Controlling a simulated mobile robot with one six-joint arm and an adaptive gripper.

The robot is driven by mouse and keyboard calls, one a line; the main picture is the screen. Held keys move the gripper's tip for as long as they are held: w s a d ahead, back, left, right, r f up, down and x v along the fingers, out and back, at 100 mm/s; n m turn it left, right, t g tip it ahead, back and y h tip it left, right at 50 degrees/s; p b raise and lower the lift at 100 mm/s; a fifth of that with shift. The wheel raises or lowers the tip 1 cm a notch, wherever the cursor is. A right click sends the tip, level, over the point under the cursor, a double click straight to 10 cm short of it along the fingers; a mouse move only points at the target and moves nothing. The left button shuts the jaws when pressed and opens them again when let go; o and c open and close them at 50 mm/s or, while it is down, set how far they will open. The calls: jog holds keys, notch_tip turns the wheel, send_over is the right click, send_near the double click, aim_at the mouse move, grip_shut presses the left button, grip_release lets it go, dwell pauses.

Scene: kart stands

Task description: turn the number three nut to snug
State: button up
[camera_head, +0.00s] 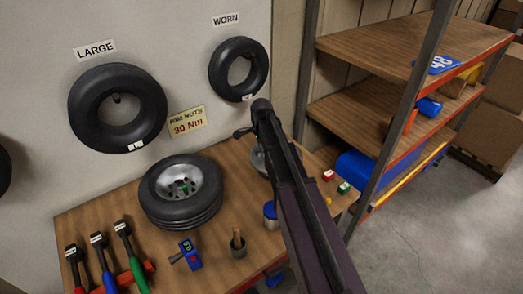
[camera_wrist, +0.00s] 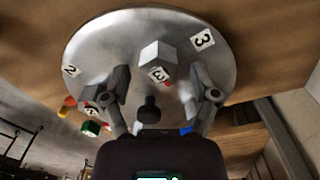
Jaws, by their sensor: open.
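A dark round-headed peg (camera_wrist: 149,110) shows between the fingers. In the head view my arm hides most of the plate (camera_head: 258,160).
A wheel with a tyre (camera_head: 180,192) lies on the wooden bench, left of my arm. A sign (camera_head: 187,122) reads 30 Nm. Shelves (camera_head: 400,130) stand at right.

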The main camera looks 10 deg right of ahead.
jog(key=shift+n, duration=0.4)
